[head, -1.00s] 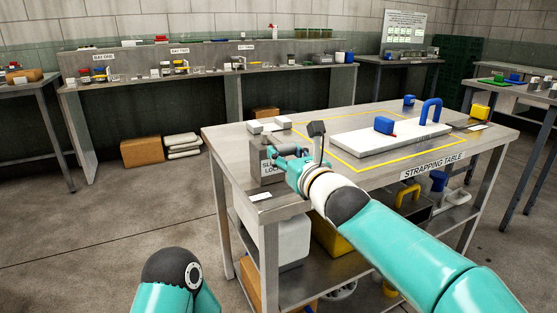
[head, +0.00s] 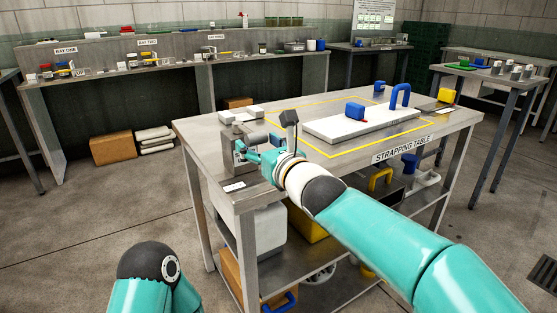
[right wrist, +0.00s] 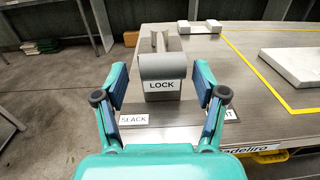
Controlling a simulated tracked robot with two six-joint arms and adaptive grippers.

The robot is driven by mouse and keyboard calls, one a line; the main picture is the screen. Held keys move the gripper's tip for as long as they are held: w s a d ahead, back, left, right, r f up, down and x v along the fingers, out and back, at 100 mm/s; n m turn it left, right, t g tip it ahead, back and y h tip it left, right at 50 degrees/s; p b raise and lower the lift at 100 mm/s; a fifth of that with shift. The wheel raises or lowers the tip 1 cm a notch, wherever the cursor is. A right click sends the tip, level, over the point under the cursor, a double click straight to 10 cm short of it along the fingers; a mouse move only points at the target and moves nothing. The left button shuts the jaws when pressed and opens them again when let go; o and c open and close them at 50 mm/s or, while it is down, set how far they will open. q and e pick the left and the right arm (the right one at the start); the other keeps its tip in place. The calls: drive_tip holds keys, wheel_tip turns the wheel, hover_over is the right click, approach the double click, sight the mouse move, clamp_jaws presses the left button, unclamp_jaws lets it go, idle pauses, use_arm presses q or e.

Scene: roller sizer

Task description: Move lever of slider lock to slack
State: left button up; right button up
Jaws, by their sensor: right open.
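The slider lock (head: 243,135) is a grey metal block at the near left corner of the strapping table (head: 330,163). In the right wrist view its grey face, marked LOCK (right wrist: 161,86), is straight ahead, with a pale grey bar (right wrist: 158,42) behind it. I cannot tell which part is the lever. A SLACK label (right wrist: 133,119) lies at front left; another label (right wrist: 232,115) at right is partly hidden by a finger. My right gripper (right wrist: 161,82) is open and empty, one finger on each side of the block's face. Contact is unclear. My left gripper is out of view.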

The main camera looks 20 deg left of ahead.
drive_tip(key=v, duration=1)
drive_tip(key=shift+s+d, duration=0.2)
drive_tip(key=shift+d, duration=0.1)
drive_tip(key=shift+f, duration=0.1)
